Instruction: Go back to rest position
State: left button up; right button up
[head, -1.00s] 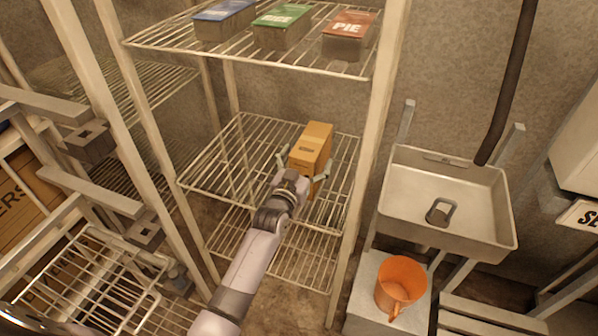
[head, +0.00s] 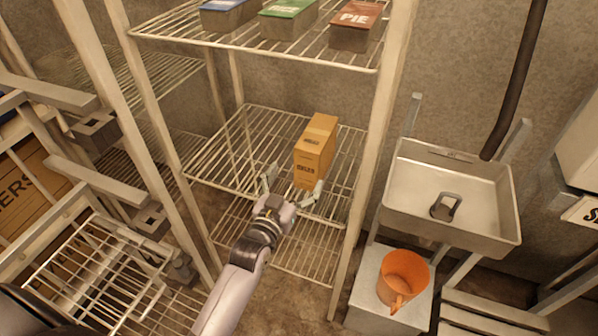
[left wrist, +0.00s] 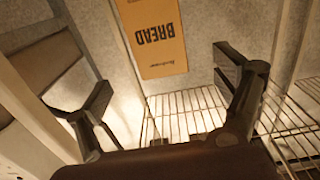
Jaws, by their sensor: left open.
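My left gripper (head: 290,188) is open and empty in front of the middle wire shelf (head: 222,160). Its two fingers are spread apart. A tan cardboard box (head: 315,152) stands upright on that shelf, just beyond the fingertips and apart from them. In the left wrist view the box (left wrist: 156,38) reads "BREAD" and shows past the open fingers (left wrist: 165,90), with a gap between. My right gripper is not in view.
The upper shelf holds blue (head: 226,12), green (head: 288,14) and red "PIE" (head: 355,25) boxes. Rack posts (head: 375,140) stand on both sides of my arm. A metal sink (head: 450,200) and an orange bucket (head: 403,280) are at the right.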

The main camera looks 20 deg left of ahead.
pick_arm(q)
jog(key=s+d+f+m+g, duration=0.1)
jog(key=s+f+g, duration=0.75)
jog(key=s, duration=0.55)
jog(key=s+a+f+g, duration=0.2)
jog(key=s+g, duration=0.4)
jog(key=s, duration=1.1)
notch_tip(320, 180, down, 25)
jog(key=g, duration=0.1)
jog(key=s+a+f+g+y+p, duration=0.1)
jog(key=s+a+f, duration=0.1)
jog(key=s+f, duration=1.4)
jog(key=shift+s+a+m, duration=0.25)
jog(key=shift+s+m, duration=0.15)
jog(key=shift+s, duration=0.35)
